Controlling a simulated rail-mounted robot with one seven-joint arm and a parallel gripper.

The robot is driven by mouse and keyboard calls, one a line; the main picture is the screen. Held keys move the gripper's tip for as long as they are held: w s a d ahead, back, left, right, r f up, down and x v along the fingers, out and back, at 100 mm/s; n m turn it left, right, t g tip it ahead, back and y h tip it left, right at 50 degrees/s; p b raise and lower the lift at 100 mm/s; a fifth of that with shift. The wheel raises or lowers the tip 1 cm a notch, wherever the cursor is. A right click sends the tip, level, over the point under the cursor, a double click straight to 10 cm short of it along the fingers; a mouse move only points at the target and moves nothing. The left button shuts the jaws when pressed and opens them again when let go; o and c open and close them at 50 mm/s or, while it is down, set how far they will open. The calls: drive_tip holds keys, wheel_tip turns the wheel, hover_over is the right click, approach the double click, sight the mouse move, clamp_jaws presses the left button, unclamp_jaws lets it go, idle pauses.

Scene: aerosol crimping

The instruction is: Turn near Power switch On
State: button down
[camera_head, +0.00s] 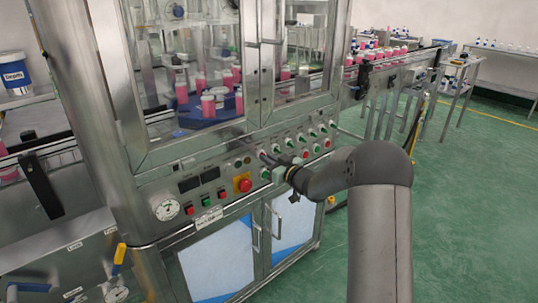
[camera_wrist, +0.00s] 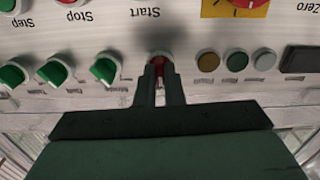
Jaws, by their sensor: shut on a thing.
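My gripper (camera_wrist: 160,78) is at the machine's control panel (camera_wrist: 105,40) in the wrist view, which shows the panel upside down. Its two fingers are closed around a small switch with a red part (camera_wrist: 160,66) showing between them. The fingers hide most of this switch, and its own label cannot be read. Green rotary switches (camera_wrist: 105,70) lie in the same row to the left. In the head view my gripper (camera_head: 270,160) reaches the panel (camera_head: 215,178) from the right, and the held switch is hidden there.
A red emergency stop (camera_head: 243,184) on a yellow plate sits left of my gripper. A brown button (camera_wrist: 208,61) and other round buttons lie close beside the held switch. Glass doors (camera_head: 190,60) rise above the panel. The green floor (camera_head: 470,200) at right is clear.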

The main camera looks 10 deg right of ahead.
drive_tip(key=shift+m+p, duration=2)
drive_tip(key=shift+m, duration=1.3)
drive_tip(key=shift+f, duration=0.1)
drive_tip(key=c, duration=1.5)
unclamp_jaws()
drive_tip(key=shift+c, duration=0.2)
drive_tip(key=v, duration=1.7)
drive_tip(key=shift+s, duration=0.25)
drive_tip(key=shift+d, duration=0.1)
